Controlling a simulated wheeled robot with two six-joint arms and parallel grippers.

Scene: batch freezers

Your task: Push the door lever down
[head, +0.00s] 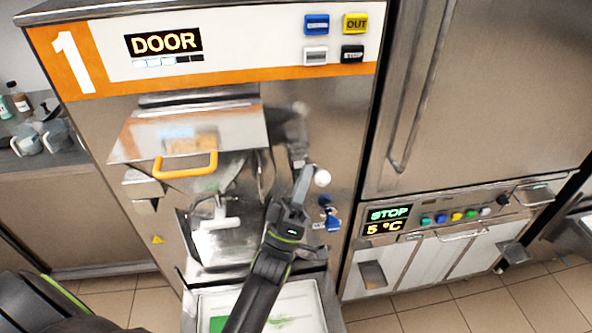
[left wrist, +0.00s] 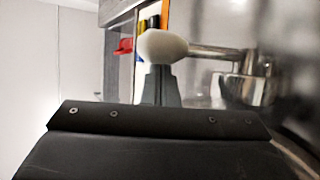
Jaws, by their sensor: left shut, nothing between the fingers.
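The door lever ends in a white knob (head: 322,178), on the front of the batch freezer (head: 335,110) to the right of its door. In the left wrist view the knob (left wrist: 162,46) sits on a metal rod (left wrist: 215,52) that runs right to a metal pivot. My left gripper (head: 306,172) is shut and empty, with its tips right beside the knob. In the left wrist view the fingers (left wrist: 160,85) show just below and behind the knob; I cannot tell whether they touch it. My right gripper is not in view.
A yellow handle (head: 186,166) and sloped metal hopper cover (head: 190,135) are left of my gripper. Blue knobs (head: 332,222) are just below the lever. A white tray (head: 305,300) is under the door. A second machine (head: 490,90) stands to the right.

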